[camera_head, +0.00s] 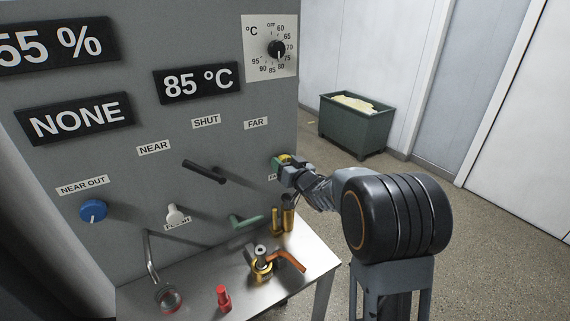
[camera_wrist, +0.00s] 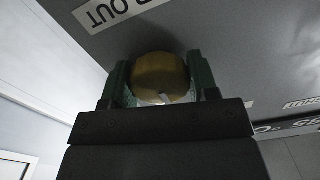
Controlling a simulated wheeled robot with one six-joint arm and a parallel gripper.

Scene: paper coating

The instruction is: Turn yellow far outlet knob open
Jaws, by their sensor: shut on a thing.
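The yellow far outlet knob (camera_wrist: 160,75) sits on the grey panel between the fingers of my gripper (camera_wrist: 156,82) in the wrist view. The fingers are shut on it from both sides. A small pale mark shows on the knob's lower face. In the head view my gripper (camera_head: 284,165) reaches the panel's right edge, and only a little of the yellow knob (camera_head: 285,157) shows. A label (camera_wrist: 108,8) ending in "OUT" is beside the knob in the wrist view; the gripper mostly covers it in the head view.
The panel has a blue near outlet knob (camera_head: 93,210), a black lever (camera_head: 204,171), a white switch (camera_head: 175,214) and a temperature dial (camera_head: 277,49). A metal table (camera_head: 205,275) below holds a red item, brass parts and an orange-handled valve. A green bin (camera_head: 353,126) stands behind on open floor.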

